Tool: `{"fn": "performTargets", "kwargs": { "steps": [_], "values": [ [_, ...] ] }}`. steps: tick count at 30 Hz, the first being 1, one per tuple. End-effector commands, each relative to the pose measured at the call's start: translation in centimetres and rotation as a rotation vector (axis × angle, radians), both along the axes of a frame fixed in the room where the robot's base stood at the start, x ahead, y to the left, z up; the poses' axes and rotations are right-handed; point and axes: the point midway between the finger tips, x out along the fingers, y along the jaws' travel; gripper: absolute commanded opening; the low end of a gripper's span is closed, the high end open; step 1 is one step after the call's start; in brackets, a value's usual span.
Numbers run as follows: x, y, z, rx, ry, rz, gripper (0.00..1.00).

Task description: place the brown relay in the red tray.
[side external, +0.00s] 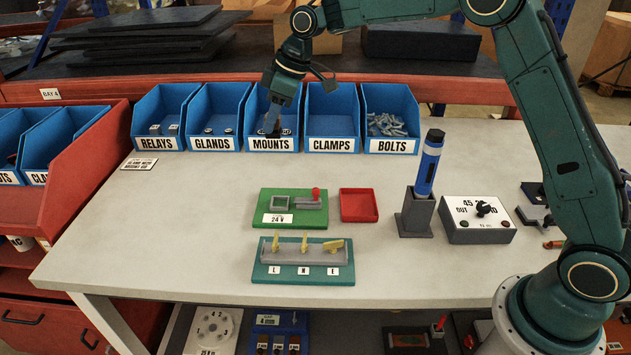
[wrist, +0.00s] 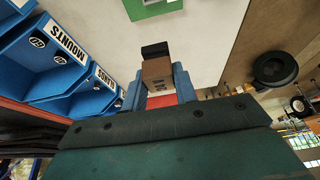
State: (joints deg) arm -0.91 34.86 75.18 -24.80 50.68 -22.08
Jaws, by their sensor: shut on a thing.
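My gripper (side external: 272,125) hangs in the side external view in line with the MOUNTS bin, pointing down. How far in front of or above the bin it is cannot be told. In the wrist view, its blue fingers (wrist: 158,85) are shut on the brown relay (wrist: 157,68), a small block with a dark end. In the side external view the relay is mostly hidden and too small to make out. The red tray (side external: 359,206) is shallow, looks empty and sits on the bench right of the green 24 V board, well away from my gripper.
A row of blue bins (side external: 275,143) lines the bench's back. The green board (side external: 293,225) has a red-knobbed lever; a teal terminal board (side external: 303,274) lies in front. A holder with a blue tool (side external: 428,165) and a grey dial box (side external: 478,220) stand right of the tray.

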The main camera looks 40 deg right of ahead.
Motion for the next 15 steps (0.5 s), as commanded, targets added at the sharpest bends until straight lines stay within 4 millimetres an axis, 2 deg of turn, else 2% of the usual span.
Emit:
{"fn": "performTargets", "kwargs": {
  "steps": [8, 11, 15],
  "values": [
    [-0.5, -1.1, 0.0, -0.001, 0.001, -0.003, 0.06],
    [-1.2, -2.4, 0.1, -0.002, 0.001, -0.003, 0.06],
    [-2.9, -5.1, 0.0, -0.004, 0.004, -0.004, 0.06]
  ]
}}
